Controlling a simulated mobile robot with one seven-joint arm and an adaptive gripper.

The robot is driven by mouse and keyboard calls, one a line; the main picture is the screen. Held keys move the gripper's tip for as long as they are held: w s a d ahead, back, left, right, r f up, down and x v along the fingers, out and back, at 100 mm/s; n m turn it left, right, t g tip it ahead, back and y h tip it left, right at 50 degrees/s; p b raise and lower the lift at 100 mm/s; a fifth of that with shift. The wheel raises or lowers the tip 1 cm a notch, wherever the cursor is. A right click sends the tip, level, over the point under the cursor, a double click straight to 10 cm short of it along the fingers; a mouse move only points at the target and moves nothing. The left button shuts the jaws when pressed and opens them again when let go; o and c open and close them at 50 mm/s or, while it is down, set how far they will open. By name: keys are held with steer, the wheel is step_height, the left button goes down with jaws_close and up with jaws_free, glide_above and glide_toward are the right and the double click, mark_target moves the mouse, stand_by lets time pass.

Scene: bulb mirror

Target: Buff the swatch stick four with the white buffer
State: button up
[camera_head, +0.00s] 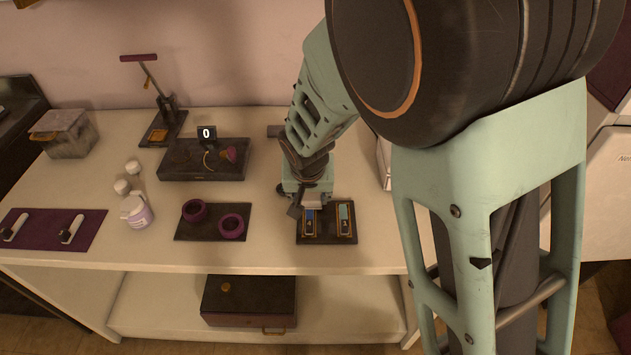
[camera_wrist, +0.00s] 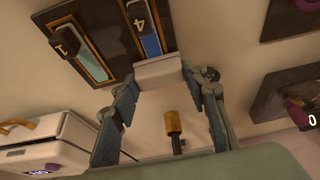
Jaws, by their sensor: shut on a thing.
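My gripper (camera_wrist: 160,92) is shut on the white buffer (camera_wrist: 160,72), a pale block held across its fingertips. In the head view my gripper (camera_head: 309,198) is over the back part of the dark swatch tray (camera_head: 327,239). Swatch stick four (camera_wrist: 147,37), blue with a "4" label, lies in a brass-framed slot and also shows in the head view (camera_head: 309,224). The buffer is at the stick's end and overlaps it in the wrist view; whether they touch I cannot tell. A teal stick marked "1" (camera_wrist: 82,55) lies in the neighbouring slot.
Left of the swatch tray is a dark mat (camera_head: 213,236) with two purple rings. A dark stand (camera_head: 203,165) with a "0" display is behind it. A white jar (camera_head: 136,212) and a purple mat (camera_head: 52,230) are further left. A white case (camera_wrist: 48,145) stands near my gripper.

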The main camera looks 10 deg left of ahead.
steer(key=shift+s+d+b, duration=0.25)
steer(key=shift+s+b, duration=0.1)
steer(key=shift+s, duration=0.65)
steer(key=shift+s+d+b, duration=0.25)
steer(key=shift+s+b, duration=0.1)
steer(key=shift+s, duration=0.65)
steer(key=shift+w+a, duration=0.25)
steer(key=shift+w, duration=0.75)
steer(key=shift+w+a, duration=0.25)
steer(key=shift+w, duration=0.75)
steer(key=shift+s+d+b, duration=0.25)
steer(key=shift+s+b, duration=0.2)
steer(key=shift+s, duration=0.55)
steer(key=shift+s+d+b, duration=0.25)
steer(key=shift+s+b, duration=0.2)
steer(key=shift+s, duration=0.55)
steer(key=shift+w+a, duration=0.25)
steer(key=shift+w, duration=0.8)
steer(key=shift+w+a, duration=0.25)
steer(key=shift+w, duration=0.75)
steer(key=shift+r+p, duration=1.65)
steer(key=shift+r, duration=0.9)
